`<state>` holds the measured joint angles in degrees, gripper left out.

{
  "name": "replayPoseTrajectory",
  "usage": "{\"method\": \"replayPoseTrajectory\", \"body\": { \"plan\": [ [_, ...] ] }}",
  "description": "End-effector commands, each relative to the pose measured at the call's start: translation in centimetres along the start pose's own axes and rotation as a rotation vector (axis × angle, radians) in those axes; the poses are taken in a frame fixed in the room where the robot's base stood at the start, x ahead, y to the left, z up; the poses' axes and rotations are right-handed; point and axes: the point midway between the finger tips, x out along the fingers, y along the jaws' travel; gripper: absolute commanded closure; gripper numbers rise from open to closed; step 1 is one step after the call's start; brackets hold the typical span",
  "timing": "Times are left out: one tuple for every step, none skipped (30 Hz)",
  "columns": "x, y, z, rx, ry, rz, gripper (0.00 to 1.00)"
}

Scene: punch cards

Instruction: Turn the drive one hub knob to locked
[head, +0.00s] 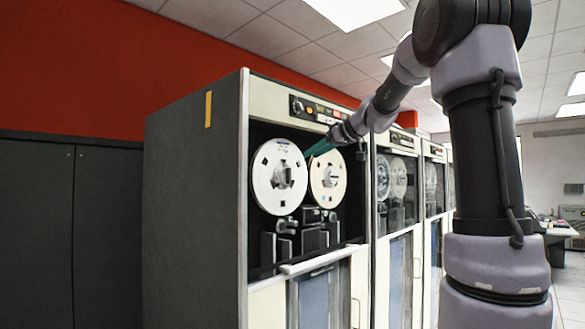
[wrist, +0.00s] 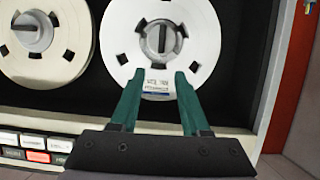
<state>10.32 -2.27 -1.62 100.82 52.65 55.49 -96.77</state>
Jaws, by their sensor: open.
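The nearest tape drive cabinet (head: 246,120) has its reel bay open, with two white reels. The left reel (head: 262,190) in the head view appears as the middle reel (wrist: 202,25) in the wrist view, which looks upside down. Its hub knob (wrist: 161,38) is a grey disc with a dark bar standing upright in the wrist view; the hub also shows in the head view (head: 281,177). My gripper (wrist: 160,76) is open and empty, its green fingers in front of that reel's label side, apart from the knob. It also shows in the head view (head: 308,153). No locked mark is readable.
The second reel (wrist: 65,60) has its own hub knob (wrist: 32,30), with a roughly level bar. A button panel (head: 318,109) runs above the bay. A lower glass door (head: 325,295) and more drive cabinets (head: 398,230) stand close by.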

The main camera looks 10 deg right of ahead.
Motion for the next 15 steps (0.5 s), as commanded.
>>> {"method": "replayPoseTrajectory", "body": {
  "plan": [
    [0.7,-0.1,0.1,0.001,-0.001,-0.003,0.54],
    [1.1,-0.1,0.1,0.002,-0.002,-0.004,0.54],
    [1.7,-0.1,0.1,0.001,-0.003,-0.004,0.54],
    [2.3,-0.1,0.1,0.001,-0.003,-0.004,0.54],
    [2.9,-0.1,0.2,0.001,-0.004,-0.005,0.54],
    [3.6,-0.1,0.2,0.001,-0.004,-0.004,0.54],
    [4.2,-0.1,0.1,0.001,-0.003,-0.004,0.54],
    [4.8,-0.1,0.2,0.001,-0.003,-0.004,0.54],
    [5.6,-0.2,0.2,0.001,-0.004,-0.005,0.54],
    [6.2,-0.2,0.2,0.001,-0.004,-0.005,0.54],
    [6.7,-0.2,0.2,0.002,-0.004,-0.004,0.54],
    [7.4,-0.2,0.2,0.003,-0.003,-0.004,0.54],
    [7.8,-0.2,0.1,0.002,-0.003,-0.004,0.54],
    [8.2,-0.2,0.1,0.002,-0.003,-0.003,0.54],
    [8.8,-0.2,0.2,0.002,-0.004,-0.003,0.54]
  ]
}}
